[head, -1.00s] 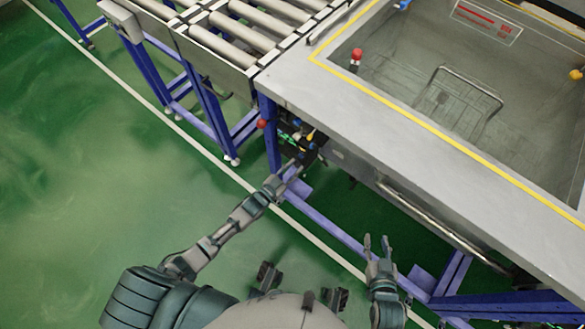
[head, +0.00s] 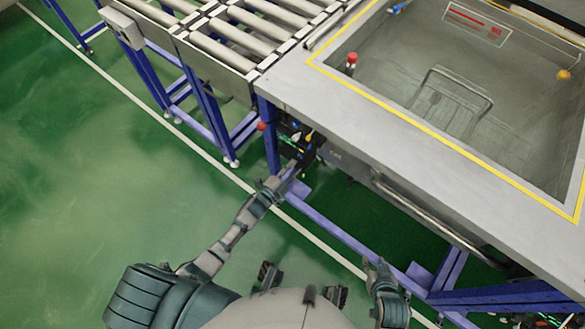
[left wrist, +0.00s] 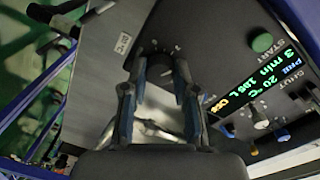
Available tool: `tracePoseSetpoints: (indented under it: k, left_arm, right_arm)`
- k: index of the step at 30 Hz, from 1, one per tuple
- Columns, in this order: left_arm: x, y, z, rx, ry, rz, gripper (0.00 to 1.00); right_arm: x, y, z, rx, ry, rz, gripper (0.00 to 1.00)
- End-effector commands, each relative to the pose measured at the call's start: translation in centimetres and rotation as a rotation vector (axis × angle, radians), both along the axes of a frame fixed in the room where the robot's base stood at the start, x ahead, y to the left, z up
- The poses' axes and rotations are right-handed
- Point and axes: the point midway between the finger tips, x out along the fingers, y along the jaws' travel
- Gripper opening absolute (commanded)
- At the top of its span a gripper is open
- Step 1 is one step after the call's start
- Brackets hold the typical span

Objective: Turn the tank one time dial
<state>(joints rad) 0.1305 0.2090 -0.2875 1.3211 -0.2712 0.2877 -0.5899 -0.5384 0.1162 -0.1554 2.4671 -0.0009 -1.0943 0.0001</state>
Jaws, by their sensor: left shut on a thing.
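The control panel (left wrist: 225,60) fills much of the left wrist view. A dark round dial (left wrist: 160,60), with small pale marks around it, sits on its face. I take it as the time dial, but its label is too small to read. My left gripper (left wrist: 160,78) is shut on this dial, one finger on each side. In the head view my left gripper (head: 304,158) reaches the panel under the tank's near corner, and the dial is hidden there. My right gripper (head: 373,268) hangs apart from the tank, and its fingers are too foreshortened to judge.
The tank (head: 400,130) stands right of the roller conveyor (head: 230,35). Green floor is free at left.

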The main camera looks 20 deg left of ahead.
Motion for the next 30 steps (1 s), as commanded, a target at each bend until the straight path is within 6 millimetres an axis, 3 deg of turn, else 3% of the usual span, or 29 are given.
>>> tracePoseSetpoints:
  k: [10,25,26,28,30]
  left_arm:
    - [-0.31,-0.17,-0.49,0.119,-0.033,-0.003,0.0]
    - [-0.38,-0.23,-0.63,0.134,-0.037,-0.004,0.0]
    - [-0.39,-0.23,-0.64,0.134,-0.036,-0.004,0.34]
    - [-0.38,-0.24,-0.63,0.134,-0.037,-0.004,0.51]
    - [-0.31,-0.2,-0.52,0.133,-0.039,-0.003,0.54]
  right_arm:
    - [0.12,-0.02,-0.09,0.0,0.0,0.0,0.39]
    - [0.16,0.0,-0.06,0.001,-0.003,0.0,0.39]
    - [0.16,0.0,-0.06,0.001,-0.003,0.0,0.39]
    - [0.16,0.01,-0.06,0.001,-0.003,0.0,0.39]
    - [0.16,0.01,-0.06,0.0,-0.002,0.0,0.39]
